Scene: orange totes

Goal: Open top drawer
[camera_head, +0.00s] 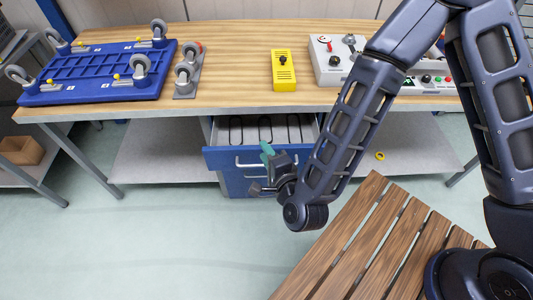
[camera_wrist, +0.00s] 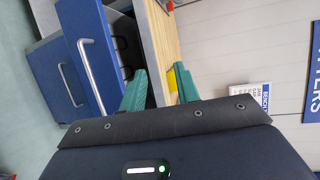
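The blue top drawer (camera_head: 225,158) under the workbench is pulled out, and its inside with dark curved shapes shows from above. Its pale bar handle (camera_head: 246,164) is on the front. In the wrist view the drawer front (camera_wrist: 88,32) and handle (camera_wrist: 97,75) lie left of the fingers. My gripper (camera_head: 267,155) is in front of the drawer's right part in the head view. Its green fingers (camera_wrist: 160,88) stand apart with no handle between them. Whether a finger touches the drawer is unclear. A lower blue drawer front (camera_head: 238,186) looks shut.
The wooden workbench (camera_head: 230,88) holds a blue wheeled dolly (camera_head: 100,75), a yellow box (camera_head: 284,72) and a grey control box (camera_head: 330,72). A slatted wooden surface (camera_head: 355,225) lies at front right. The floor (camera_head: 150,240) at front left is clear.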

